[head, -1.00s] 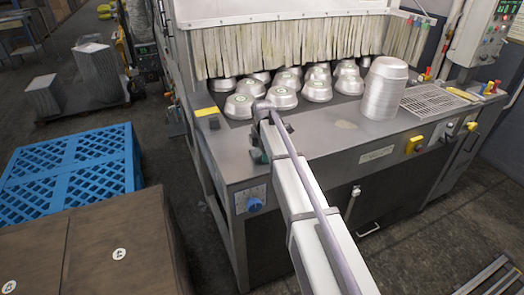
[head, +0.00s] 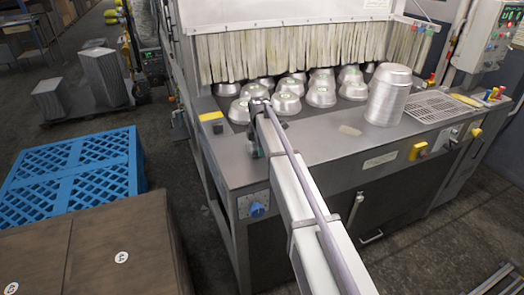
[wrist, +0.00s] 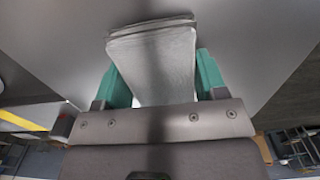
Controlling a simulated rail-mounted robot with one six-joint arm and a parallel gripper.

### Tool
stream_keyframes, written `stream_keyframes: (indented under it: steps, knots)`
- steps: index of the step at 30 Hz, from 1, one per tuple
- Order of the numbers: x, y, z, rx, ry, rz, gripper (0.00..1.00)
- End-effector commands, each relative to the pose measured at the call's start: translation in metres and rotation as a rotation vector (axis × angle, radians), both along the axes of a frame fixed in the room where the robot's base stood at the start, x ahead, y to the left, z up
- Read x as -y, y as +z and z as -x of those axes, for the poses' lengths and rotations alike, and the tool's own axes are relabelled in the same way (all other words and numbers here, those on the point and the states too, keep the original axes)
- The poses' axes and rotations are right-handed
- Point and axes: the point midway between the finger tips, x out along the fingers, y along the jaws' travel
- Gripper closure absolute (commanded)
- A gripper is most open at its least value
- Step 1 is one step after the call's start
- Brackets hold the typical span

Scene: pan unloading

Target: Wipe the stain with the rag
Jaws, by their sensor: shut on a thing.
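My gripper (wrist: 153,85) has green fingers and is shut on a grey folded rag (wrist: 160,58), which juts out past the fingers in the wrist view. In the head view my gripper (head: 262,142) is over the left end of the metal worktop (head: 305,150), mostly behind my arm, and I cannot make out the rag there. Whether the rag touches the worktop is unclear. The stain (head: 350,130) is a faint tan patch on the worktop, to the right of my gripper and apart from it. It does not show in the wrist view.
Several upturned metal pans (head: 320,97) stand behind my gripper under a strip curtain (head: 290,55). A tall pan stack (head: 387,97) stands just right of the stain. A yellow-topped box (head: 211,122) sits at the left edge. The front strip of the worktop is clear.

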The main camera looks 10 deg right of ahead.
Motion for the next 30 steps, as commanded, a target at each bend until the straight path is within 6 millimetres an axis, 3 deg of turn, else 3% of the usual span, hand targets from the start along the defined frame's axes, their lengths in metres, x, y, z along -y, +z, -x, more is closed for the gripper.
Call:
stream_keyframes:
  steps: [7, 15, 25, 30]
  knots:
    - [-0.002, 0.000, -0.008, 0.002, 0.000, 0.000, 0.57]
    - [-0.007, 0.002, -0.036, 0.002, 0.000, 0.000, 0.57]
    - [-0.007, 0.004, -0.037, 0.001, 0.000, 0.000, 0.57]
    - [-0.007, 0.025, -0.037, 0.001, 0.000, 0.000, 0.57]
